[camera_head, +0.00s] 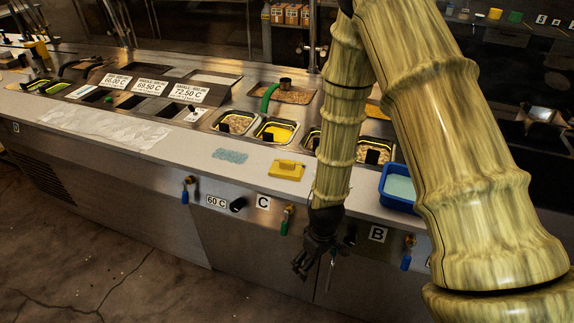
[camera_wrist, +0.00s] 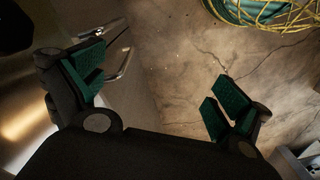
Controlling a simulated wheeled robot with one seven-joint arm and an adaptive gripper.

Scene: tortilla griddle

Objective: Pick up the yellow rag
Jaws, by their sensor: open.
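The yellow rag (camera_head: 287,170) lies folded on the white front ledge of the counter in the head view, to the left of my arm. My gripper (camera_head: 303,268) hangs in front of the counter's steel face, below the ledge and a little right of the rag. In the wrist view my gripper (camera_wrist: 160,85) has its green-padded fingers spread wide with nothing between them. The wrist view looks down at the floor and does not show the rag.
A light blue cloth (camera_head: 230,156) lies left of the rag, and a blue tub (camera_head: 398,190) stands to its right. Food pans (camera_head: 275,130) sit behind. Knobs and valves (camera_head: 287,220) stick out of the counter front. A green coil with yellow strands (camera_wrist: 270,10) lies on the floor.

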